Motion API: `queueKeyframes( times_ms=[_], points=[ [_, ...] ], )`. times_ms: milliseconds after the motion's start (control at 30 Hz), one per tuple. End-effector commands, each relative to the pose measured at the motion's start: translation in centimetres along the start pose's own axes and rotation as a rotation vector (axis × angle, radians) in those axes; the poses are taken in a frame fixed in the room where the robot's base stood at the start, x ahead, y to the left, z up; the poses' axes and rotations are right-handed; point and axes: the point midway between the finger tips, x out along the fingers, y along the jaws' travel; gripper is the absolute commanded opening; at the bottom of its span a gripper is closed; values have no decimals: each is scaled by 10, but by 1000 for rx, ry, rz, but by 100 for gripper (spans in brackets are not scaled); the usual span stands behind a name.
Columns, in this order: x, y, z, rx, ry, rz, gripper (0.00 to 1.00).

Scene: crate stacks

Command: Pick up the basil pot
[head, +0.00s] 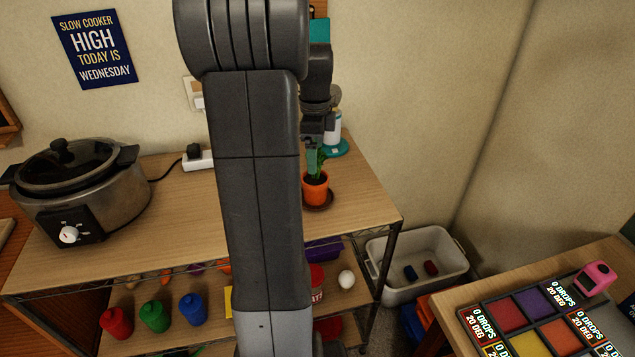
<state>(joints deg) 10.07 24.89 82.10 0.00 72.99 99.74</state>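The basil pot (316,188) is a small orange pot with a green plant, standing upright on a brown saucer (319,206) near the right end of the wooden shelf top. My gripper (312,141) is directly above it, pointing down close to the leaves. My arm hides the pot's left surroundings and part of the gripper. The fingers are small and dark here, so I cannot tell whether they are open or touching the plant.
A white bottle on a teal base (334,146) stands just behind the pot. A slow cooker (112,203) and a power strip (197,158) are further left. The shelf's right edge is close, with a white bin (396,288) below. A table with coloured tiles (590,256) is at right.

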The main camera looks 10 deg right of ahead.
Motion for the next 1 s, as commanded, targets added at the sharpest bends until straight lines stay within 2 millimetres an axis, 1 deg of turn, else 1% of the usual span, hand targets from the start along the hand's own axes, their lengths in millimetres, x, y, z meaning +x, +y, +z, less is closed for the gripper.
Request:
queueKeyframes(
  times_ms=[33, 100, 233, 300, 467, 567, 700, 800, 1000],
  points=[
    [12, 1, 0, 0, 1, 6, 88],
    [26, 1, 0, 0, 1, 5, 88],
    [47, 1, 0, 0, 1, 3, 88],
    [53, 1, 0, 0, 0, 3, 88],
    [63, 2, 0, 0, 1, 3, 88],
    [76, 5, 0, 0, 1, 4, 88],
    [98, 7, -1, 0, 1, 4, 88],
    [107, 6, -1, 0, 0, 2, 88],
    [111, 6, -1, 0, 0, 0, 88]
  ],
)
